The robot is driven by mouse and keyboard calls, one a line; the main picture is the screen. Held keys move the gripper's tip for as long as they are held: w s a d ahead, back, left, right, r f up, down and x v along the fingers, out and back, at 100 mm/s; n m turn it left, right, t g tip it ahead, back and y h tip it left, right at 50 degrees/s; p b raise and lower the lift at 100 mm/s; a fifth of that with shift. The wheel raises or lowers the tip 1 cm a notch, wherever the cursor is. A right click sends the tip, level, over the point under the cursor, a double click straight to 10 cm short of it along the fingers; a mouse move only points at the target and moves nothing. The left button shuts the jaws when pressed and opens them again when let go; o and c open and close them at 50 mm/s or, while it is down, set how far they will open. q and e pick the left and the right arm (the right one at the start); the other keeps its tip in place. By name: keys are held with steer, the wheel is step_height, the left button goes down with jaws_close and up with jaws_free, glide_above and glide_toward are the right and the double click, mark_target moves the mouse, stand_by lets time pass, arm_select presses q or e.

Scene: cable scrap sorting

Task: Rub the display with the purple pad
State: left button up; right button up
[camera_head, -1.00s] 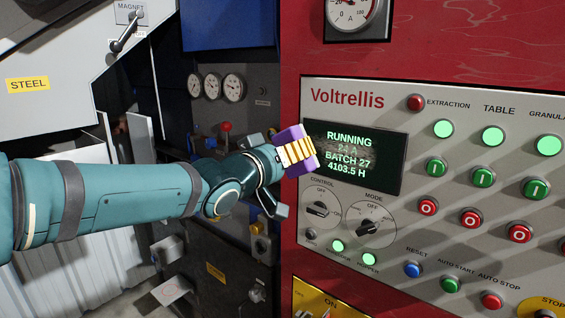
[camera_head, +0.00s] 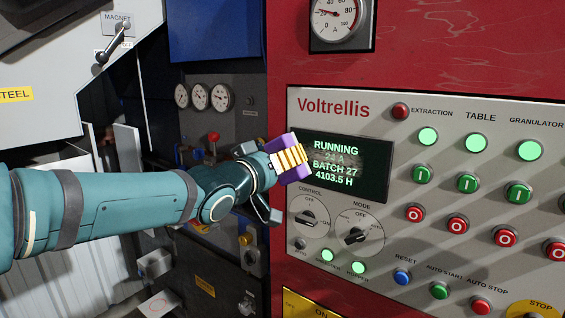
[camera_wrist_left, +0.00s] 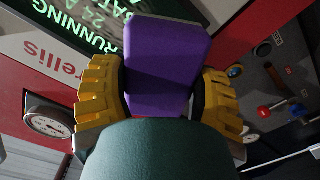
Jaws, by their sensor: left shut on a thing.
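The display (camera_head: 346,166) is a dark screen with green text on the grey panel. Its "24 A" line looks dim and smudged. My left gripper (camera_head: 290,158) is at the display's left edge, shut on the purple pad (camera_head: 276,148). In the left wrist view the purple pad (camera_wrist_left: 165,65) sits between the yellow fingers of my left gripper (camera_wrist_left: 160,95). The display (camera_wrist_left: 75,22) shows there behind the pad, at the upper left. I cannot tell whether the pad touches the screen. My right gripper is not in view.
Control and mode knobs (camera_head: 355,235) sit just below the display. Green and red buttons (camera_head: 467,183) fill the panel to the right. Dark machinery with several gauges (camera_head: 200,96) lies behind my left arm.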

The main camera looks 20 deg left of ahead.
arm_select(q)
steer(key=shift+x, duration=0.95)
